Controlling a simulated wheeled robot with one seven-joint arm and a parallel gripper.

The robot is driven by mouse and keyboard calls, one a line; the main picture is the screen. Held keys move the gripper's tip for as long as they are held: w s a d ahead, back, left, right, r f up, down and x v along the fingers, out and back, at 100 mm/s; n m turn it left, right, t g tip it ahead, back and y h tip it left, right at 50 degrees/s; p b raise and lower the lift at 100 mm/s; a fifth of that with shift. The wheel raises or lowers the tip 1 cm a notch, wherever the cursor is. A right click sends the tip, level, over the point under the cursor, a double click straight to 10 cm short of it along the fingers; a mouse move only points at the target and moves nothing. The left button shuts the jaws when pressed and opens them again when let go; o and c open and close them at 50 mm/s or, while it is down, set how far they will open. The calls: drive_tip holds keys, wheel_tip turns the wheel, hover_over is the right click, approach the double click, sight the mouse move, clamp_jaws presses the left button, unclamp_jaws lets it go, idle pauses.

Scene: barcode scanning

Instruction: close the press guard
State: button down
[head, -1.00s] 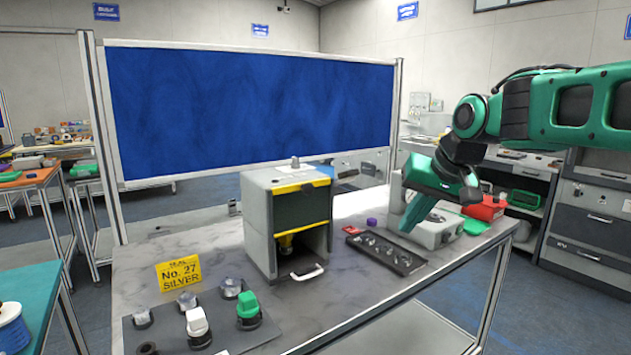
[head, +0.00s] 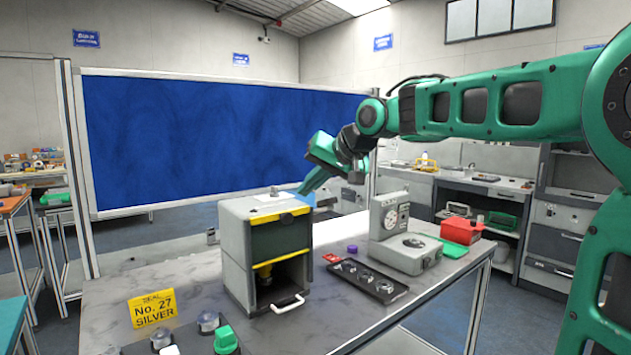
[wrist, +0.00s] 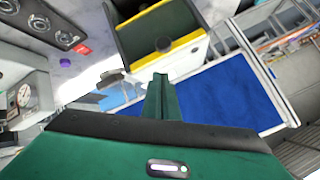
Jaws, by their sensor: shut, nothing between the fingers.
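The press (head: 235,255) is a grey box on the bench, with a white handle (head: 287,303) low at its front. Its dark guard panel (head: 280,238) with yellow edging covers the upper half of the front. In the wrist view the shut fingers (wrist: 160,82) point toward the press, whose dark panel (wrist: 158,32) is at the top.
To the press's right are a black tray with round parts (head: 368,280), a purple cap (head: 352,248) and a grey dial device (head: 405,258). A yellow sign (head: 153,312) and several knobbed parts stand front left. A blue partition (head: 220,140) stands behind the bench.

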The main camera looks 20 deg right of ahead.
drive_tip(key=shift+w+a+f, duration=0.2)
drive_tip(key=shift+a+f, duration=0.2)
drive_tip(key=shift+f, duration=0.35)
drive_tip(key=shift+w+a+f, duration=0.15)
drive_tip(key=shift+a+f, duration=0.2)
drive_tip(key=shift+f, duration=0.35)
drive_tip(key=shift+w+a+f, duration=0.2)
drive_tip(key=shift+a+f, duration=0.2)
drive_tip(key=shift+f, duration=0.35)
